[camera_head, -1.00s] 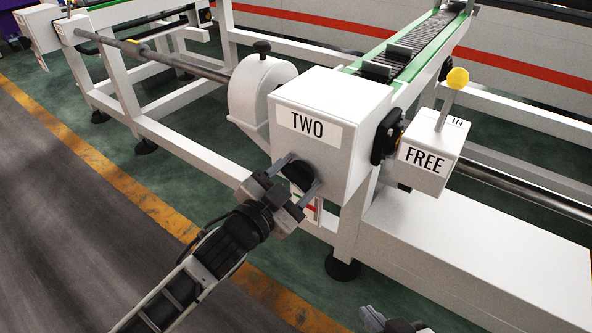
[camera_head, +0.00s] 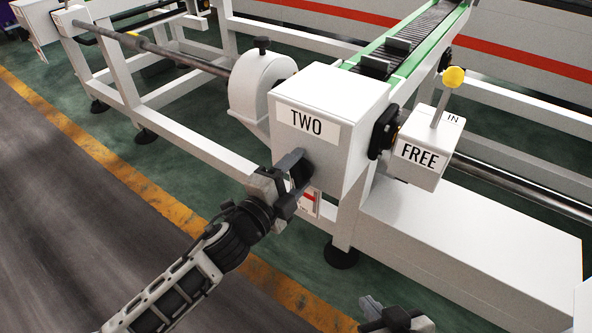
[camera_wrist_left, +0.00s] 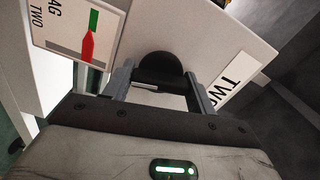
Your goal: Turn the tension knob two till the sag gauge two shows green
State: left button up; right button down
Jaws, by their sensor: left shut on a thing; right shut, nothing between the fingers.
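The black tension knob two (camera_head: 300,172) sticks out of the front of the white box labelled TWO (camera_head: 345,118). It shows as a dark rounded knob in the left wrist view (camera_wrist_left: 160,68). My left gripper (camera_head: 294,180) is shut on the knob, with one finger on each side of it. The sag gauge two (camera_head: 310,203) is below the knob, partly hidden by the gripper. My right gripper (camera_head: 392,318) is shut and empty at the bottom edge.
A white box labelled FREE (camera_head: 420,155) with a yellow-topped lever (camera_head: 455,78) stands right of the TWO box. A green-edged conveyor (camera_head: 405,55) runs behind. A white frame beam (camera_head: 195,155) runs along the left. The grey floor (camera_head: 60,200) in front is clear.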

pick_arm(q)
jog(key=shift+m, duration=0.5)
jog(key=o, duration=1)
jog(key=shift+s, duration=0.1)
jog(key=shift+b+v, duration=0.8)
jog(key=shift+v, duration=7.1)
